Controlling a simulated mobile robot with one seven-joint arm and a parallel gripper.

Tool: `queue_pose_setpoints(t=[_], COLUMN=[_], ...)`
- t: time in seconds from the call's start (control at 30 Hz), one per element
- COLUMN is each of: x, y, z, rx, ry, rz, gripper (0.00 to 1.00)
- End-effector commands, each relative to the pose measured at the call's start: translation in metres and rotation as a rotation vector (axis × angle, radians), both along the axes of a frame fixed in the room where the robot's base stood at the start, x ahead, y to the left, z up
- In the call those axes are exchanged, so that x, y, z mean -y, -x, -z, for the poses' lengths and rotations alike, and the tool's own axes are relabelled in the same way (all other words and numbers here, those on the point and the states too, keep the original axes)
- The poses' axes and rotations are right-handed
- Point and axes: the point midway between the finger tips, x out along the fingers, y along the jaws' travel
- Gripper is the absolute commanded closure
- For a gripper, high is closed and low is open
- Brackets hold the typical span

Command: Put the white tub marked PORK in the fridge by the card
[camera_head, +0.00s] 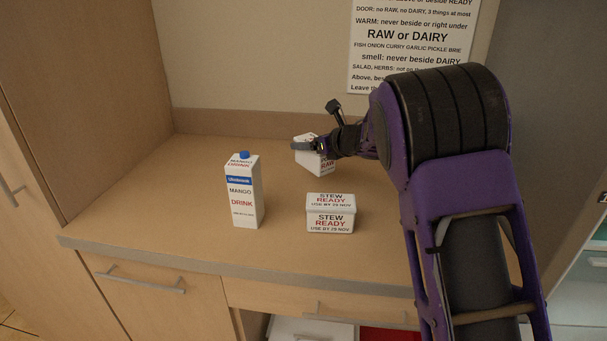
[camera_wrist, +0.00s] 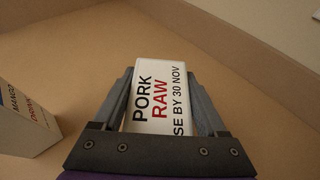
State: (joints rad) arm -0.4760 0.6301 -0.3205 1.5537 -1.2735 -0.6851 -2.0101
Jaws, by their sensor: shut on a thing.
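The white tub marked PORK RAW, use by 30 Nov, (camera_wrist: 158,95) is between the two fingers of my gripper (camera_wrist: 163,105) in the wrist view. My gripper is shut on it. In the head view the tub (camera_head: 318,163) looks tilted at the back of the counter, partly hidden by my gripper (camera_head: 312,145). I cannot tell whether it touches the counter. The card (camera_head: 405,45) is on the wall behind, with rules about RAW, DAIRY, WARM and smell; my arm and the picture edge cut off part of it. A sliver of what may be the open fridge (camera_head: 590,275) shows at the right edge.
A mango drink carton (camera_head: 243,195) stands upright on the counter (camera_head: 150,205), left of the tub; it also shows in the wrist view (camera_wrist: 22,125). A white STEW READY tub (camera_head: 330,213) stands in front. The counter's left part is clear. Drawers are below.

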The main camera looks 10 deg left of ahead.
Motion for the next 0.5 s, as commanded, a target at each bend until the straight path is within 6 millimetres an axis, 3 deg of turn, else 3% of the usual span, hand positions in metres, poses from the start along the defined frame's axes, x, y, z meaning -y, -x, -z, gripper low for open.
queue_pose_setpoints(t=[0.5], x=[0.0], y=[0.0], z=[0.067], rx=[0.001], ry=[-0.001], rz=[0.0], gripper=[1.0])
